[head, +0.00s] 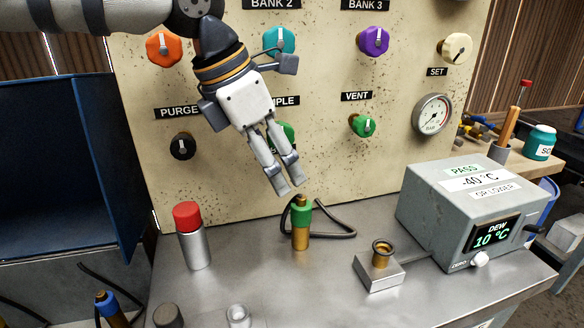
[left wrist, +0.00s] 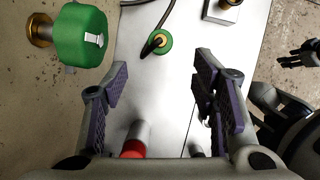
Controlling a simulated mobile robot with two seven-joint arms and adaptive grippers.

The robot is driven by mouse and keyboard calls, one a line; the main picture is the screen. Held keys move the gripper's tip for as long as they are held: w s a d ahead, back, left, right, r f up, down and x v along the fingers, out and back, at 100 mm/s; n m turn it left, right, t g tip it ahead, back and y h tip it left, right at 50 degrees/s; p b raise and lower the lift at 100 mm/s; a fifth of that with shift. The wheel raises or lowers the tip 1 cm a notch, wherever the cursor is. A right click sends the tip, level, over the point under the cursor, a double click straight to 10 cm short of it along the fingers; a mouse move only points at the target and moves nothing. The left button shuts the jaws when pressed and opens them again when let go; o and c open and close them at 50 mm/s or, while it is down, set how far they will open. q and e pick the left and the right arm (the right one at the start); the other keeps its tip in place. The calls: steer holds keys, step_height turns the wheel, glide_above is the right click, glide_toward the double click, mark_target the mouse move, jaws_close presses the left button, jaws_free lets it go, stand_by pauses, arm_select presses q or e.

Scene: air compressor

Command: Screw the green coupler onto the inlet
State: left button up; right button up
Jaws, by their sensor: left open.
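The green coupler (head: 301,215) stands upright on the bench, a green collar on a brass body with a black hose. In the left wrist view the coupler (left wrist: 161,43) shows from above, ahead of the fingers. The inlet (head: 381,250) is a brass fitting on a small metal block, right of the coupler. My left gripper (head: 289,188) is open and empty, pointing down just above and slightly left of the coupler, not touching it. Its fingers (left wrist: 160,88) are spread in the left wrist view. A dark gripper, apparently my right one (left wrist: 298,56), shows at that view's right edge; its jaws are unclear.
A red-capped can (head: 192,238) stands left of the coupler. The grey dew meter (head: 440,215) sits behind and right of the inlet. The valve panel (head: 225,190) rises behind, with a green vent knob (head: 363,126). A blue-collared fitting (head: 108,305) is at front left. Bench between coupler and inlet is mostly clear.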

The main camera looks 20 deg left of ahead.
mark_target(296, 206)
arm_select(q)
steer(key=x, duration=0.9)
steer(key=shift+s+d+f+b, duration=0.1)
steer(key=shift+s+f+b, duration=0.1)
steer(key=shift+f+b, duration=0.1)
steer(key=shift+w+d+f, duration=0.15)
steer(key=shift+w+f, duration=0.05)
steer(key=shift+f, duration=0.2)
jaws_close()
steer(key=shift+r+p, duration=0.35)
steer(key=shift+r, duration=3)
steer(key=s+d, duration=0.2)
steer(key=d, duration=1.2)
steer(key=shift+s, duration=0.3)
steer(key=shift+a, duration=0.1)
